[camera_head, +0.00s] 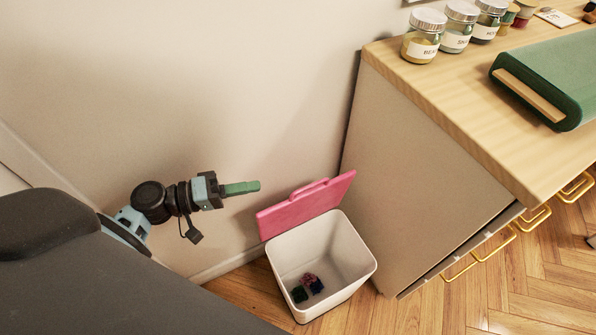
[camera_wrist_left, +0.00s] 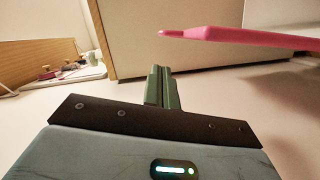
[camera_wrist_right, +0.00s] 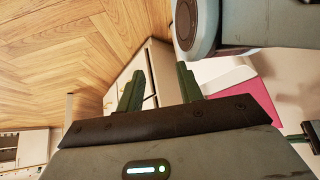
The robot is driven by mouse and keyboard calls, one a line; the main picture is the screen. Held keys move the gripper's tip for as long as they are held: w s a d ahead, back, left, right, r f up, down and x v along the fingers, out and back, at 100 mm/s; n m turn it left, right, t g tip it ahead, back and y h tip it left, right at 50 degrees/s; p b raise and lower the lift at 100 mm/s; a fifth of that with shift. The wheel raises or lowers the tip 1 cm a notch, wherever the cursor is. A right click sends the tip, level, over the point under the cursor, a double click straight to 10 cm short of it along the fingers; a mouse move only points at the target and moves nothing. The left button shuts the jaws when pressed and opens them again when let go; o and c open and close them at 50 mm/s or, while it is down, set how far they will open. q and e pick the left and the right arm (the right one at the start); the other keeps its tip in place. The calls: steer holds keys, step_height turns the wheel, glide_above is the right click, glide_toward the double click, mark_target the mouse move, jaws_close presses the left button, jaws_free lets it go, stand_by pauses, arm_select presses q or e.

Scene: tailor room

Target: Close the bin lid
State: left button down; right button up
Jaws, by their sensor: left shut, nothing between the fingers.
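The white bin (camera_head: 352,245) stands on the floor between the wall and the cabinet. Its pink lid (camera_head: 305,206) is open, tilted up along the bin's wall side. A few small dark and reddish scraps lie in the bin. My left gripper (camera_head: 258,186) is shut and empty, left of the lid and a little above it, apart from it. In the left wrist view the pink lid (camera_wrist_left: 245,37) crosses the upper right, beyond the closed fingers (camera_wrist_left: 162,85). My right gripper (camera_wrist_right: 162,85) is open and empty; it is outside the head view. Part of the pink lid (camera_wrist_right: 248,97) shows beyond it.
The wooden-topped cabinet (camera_head: 430,170) stands close to the bin's right, with yellow drawer handles (camera_head: 497,243). Jars (camera_head: 423,36) and a green fabric roll (camera_head: 550,75) rest on top. The wall (camera_head: 200,80) is behind the bin. The wooden floor (camera_head: 480,300) is clear at lower right.

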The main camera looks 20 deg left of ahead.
arm_select(q)
steer(key=r+x, duration=0.1)
steer(key=x, duration=0.8)
steer(key=shift+d+f+p, duration=0.4)
steer(key=shift+f+p, duration=0.05)
arm_select(e)
steer(key=shift+s+r, duration=0.2)
steer(key=shift+s, duration=0.55)
